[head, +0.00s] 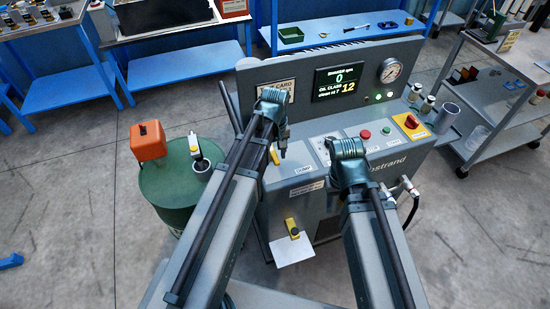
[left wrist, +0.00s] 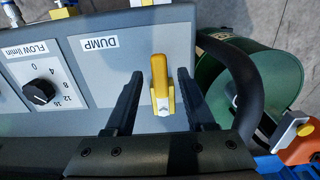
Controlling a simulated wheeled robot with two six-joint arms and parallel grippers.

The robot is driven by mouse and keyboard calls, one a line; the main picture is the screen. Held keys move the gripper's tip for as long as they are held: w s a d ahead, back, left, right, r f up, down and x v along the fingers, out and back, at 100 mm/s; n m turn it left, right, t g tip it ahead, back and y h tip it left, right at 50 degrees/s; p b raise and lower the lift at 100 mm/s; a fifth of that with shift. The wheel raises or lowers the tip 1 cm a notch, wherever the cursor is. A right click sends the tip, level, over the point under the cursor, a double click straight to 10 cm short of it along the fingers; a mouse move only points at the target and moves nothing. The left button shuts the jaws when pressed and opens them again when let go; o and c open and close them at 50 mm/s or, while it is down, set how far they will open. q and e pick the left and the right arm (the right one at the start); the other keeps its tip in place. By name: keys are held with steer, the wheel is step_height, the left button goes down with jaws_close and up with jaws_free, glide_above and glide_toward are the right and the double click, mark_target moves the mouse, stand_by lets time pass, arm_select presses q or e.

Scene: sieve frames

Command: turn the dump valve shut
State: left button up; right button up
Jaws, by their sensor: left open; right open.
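The dump valve's yellow lever (left wrist: 161,88) stands on the grey panel beside the DUMP label (left wrist: 99,43) in the left wrist view. It also shows in the head view (head: 274,156), partly behind my left arm. My left gripper (left wrist: 163,105) is open, with one dark finger on each side of the lever and a visible gap to both; nothing is gripped. In the head view my left gripper (head: 282,148) is over the panel's left end. My right gripper (head: 347,170) is over the panel's middle, away from the lever, its fingers mostly hidden by its wrist.
A green drum (head: 175,190) with an orange box (head: 149,141) stands left of the console. The flow knob (left wrist: 38,92) is left of the DUMP section. A lower yellow tap (head: 292,228) is on the front.

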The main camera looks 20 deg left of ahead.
arm_select(q)
jaws_close()
stand_by(1.4)
